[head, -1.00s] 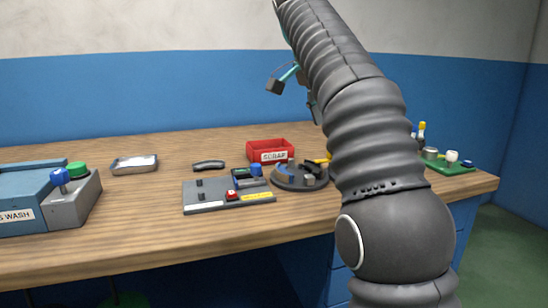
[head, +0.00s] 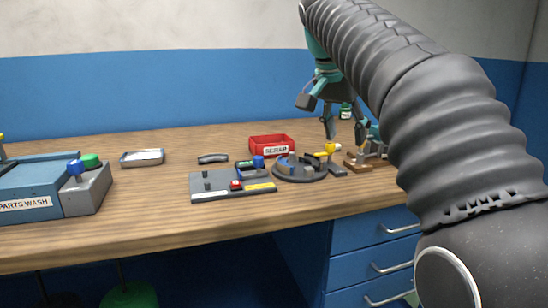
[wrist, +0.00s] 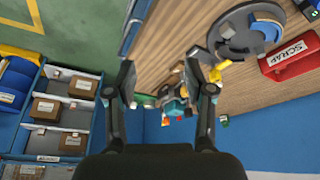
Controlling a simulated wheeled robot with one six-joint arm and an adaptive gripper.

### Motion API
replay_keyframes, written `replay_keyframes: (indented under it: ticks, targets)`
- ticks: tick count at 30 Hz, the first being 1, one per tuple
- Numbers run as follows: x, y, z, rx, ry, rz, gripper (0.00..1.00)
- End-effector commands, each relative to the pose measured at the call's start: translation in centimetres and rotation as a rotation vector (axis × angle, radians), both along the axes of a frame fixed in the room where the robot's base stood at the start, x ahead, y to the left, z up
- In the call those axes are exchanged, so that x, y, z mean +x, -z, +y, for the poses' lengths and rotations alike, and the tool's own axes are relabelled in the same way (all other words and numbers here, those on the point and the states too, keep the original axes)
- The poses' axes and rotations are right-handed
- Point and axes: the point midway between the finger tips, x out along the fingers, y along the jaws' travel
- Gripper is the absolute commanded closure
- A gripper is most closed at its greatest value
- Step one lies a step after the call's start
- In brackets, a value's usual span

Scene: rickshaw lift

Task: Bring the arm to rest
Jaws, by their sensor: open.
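My gripper (head: 318,112) is raised above the right part of the workbench (head: 150,230) in the head view, hanging down from my dark ribbed arm. In the wrist view its two fingers (wrist: 164,95) stand well apart with nothing between them. Below and beyond them, the bench edge and small fixtures show. My gripper appears clear of the bench and of the things on it. My arm covers the right end of the bench in the head view.
A red SCRAP bin (head: 271,146), a round grey fixture (head: 299,172), a grey board (head: 232,190) and a metal tray (head: 142,158) stand on the bench. The PARTS WASH unit (head: 45,188) is at left. Shelves with boxes (wrist: 55,110) show in the wrist view.

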Motion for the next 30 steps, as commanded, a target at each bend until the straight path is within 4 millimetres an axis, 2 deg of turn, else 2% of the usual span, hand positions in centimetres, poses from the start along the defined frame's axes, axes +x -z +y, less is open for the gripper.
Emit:
replay_keyframes:
  ticks: [5,11,17,24,30]
  targets:
    - [-3.6,2.5,-1.2,0.003,-0.148,0.000,0.47]
    - [-8.1,6.9,-1.9,0.007,-0.316,-0.007,0.47]
    - [-13.0,12.6,-2.3,0.007,-0.466,-0.030,0.47]
    - [-19.0,20.7,-2.4,-0.001,-0.620,-0.070,0.47]
    - [-22.6,26.4,-2.2,-0.014,-0.701,-0.099,0.47]
